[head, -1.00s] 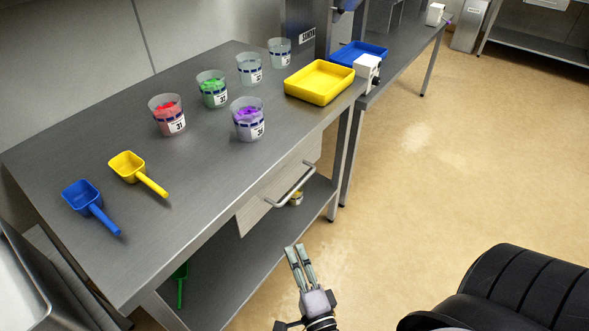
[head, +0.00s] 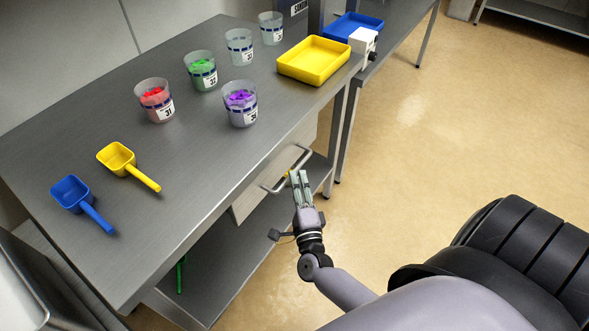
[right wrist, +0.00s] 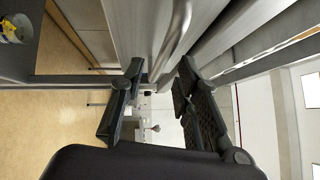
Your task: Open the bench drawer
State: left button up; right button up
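My left gripper is not in view.
The bench top (head: 150,225) carries several labelled cups, a yellow scoop (head: 117,158), a blue scoop (head: 72,193) and a yellow tray (head: 313,60). A lower shelf (head: 225,262) lies beneath the drawer. The floor (head: 430,130) right of the bench is clear.

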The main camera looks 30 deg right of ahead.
jog(key=shift+x, duration=2.05)
jog(key=shift+c, duration=0.4)
grip_shut()
